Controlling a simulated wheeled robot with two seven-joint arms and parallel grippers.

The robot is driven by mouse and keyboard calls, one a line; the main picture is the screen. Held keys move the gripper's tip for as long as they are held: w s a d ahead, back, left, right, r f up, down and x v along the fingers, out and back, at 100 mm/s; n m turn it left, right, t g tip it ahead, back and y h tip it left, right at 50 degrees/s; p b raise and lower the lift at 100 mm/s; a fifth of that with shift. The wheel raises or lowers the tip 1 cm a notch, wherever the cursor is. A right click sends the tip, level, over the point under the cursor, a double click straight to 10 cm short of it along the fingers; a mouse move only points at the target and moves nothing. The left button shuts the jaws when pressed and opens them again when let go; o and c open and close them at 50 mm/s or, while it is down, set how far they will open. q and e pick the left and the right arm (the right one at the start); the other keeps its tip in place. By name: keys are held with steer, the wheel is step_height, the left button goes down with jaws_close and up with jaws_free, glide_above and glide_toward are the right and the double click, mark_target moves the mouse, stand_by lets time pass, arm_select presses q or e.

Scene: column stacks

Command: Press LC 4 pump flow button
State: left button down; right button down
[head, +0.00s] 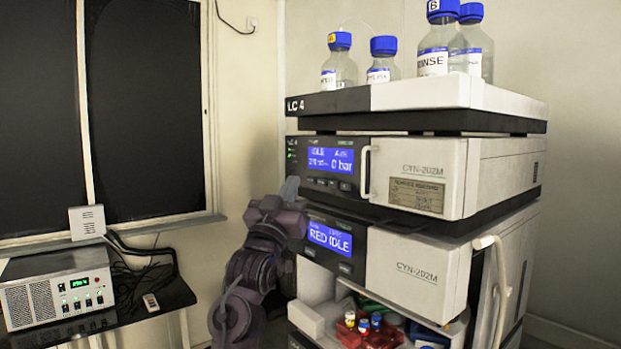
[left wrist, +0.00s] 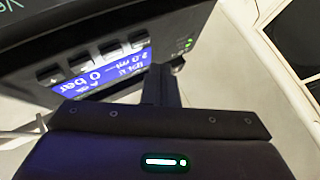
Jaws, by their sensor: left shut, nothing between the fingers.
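The LC 4 stack's upper module, the pump (head: 410,180), has a blue screen reading "IDLE" and "0 bar" (head: 331,160). A row of small dark buttons (head: 328,184) sits under the screen. In the left wrist view the panel appears upside down, with the screen (left wrist: 110,75) and the buttons (left wrist: 95,54) above it. My left gripper (head: 291,186) is shut and empty at the left edge of the pump front. In the left wrist view its fingers (left wrist: 163,82) overlap the panel near the screen's end; contact cannot be told. My right gripper is out of view.
A lower module (head: 415,265) with a "RED IDLE" screen sits beneath the pump. Blue-capped bottles (head: 340,68) stand on the top tray (head: 420,93). A white handle (head: 368,170) sticks out beside the pump screen. A power box (head: 58,290) stands on a black table at left.

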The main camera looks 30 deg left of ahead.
arm_select(q)
steer(key=shift+w+d, duration=0.25)
steer(key=shift+w, duration=0.35)
stand_by(1.5)
steer(key=shift+w, duration=0.15)
steer(key=shift+w+d, duration=0.2)
steer(key=shift+w, duration=0.05)
steer(key=shift+w+d, duration=0.1)
steer(key=shift+w, duration=0.25)
stand_by(0.9)
steer(key=shift+s, duration=0.15)
steer(key=shift+s+a, duration=0.3)
steer(key=shift+s, duration=0.35)
